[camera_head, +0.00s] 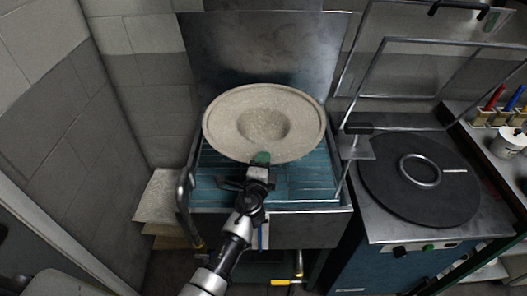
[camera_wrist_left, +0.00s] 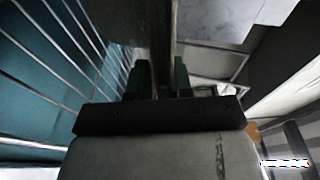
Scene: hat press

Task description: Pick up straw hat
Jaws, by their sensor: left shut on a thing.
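The straw hat (camera_head: 225,115) is pale beige with a wide round brim and a hollow in its middle. It is over the blue wire-rack bed of a metal station, in the middle of the head view. My left gripper (camera_head: 261,158) is shut on the near edge of the brim. In the left wrist view the brim (camera_wrist_left: 162,45) shows edge-on between the two fingers (camera_wrist_left: 162,82). Whether the far side of the hat touches the rack or the back panel is hard to tell. My right gripper is not in view.
The blue wire rack (camera_head: 300,183) lies under the hat, with an upright metal panel (camera_head: 270,45) behind. On the right is a machine with a round dark plate (camera_head: 425,195) and a metal ring (camera_head: 420,170). A stack of pale sheets (camera_head: 158,200) lies at left.

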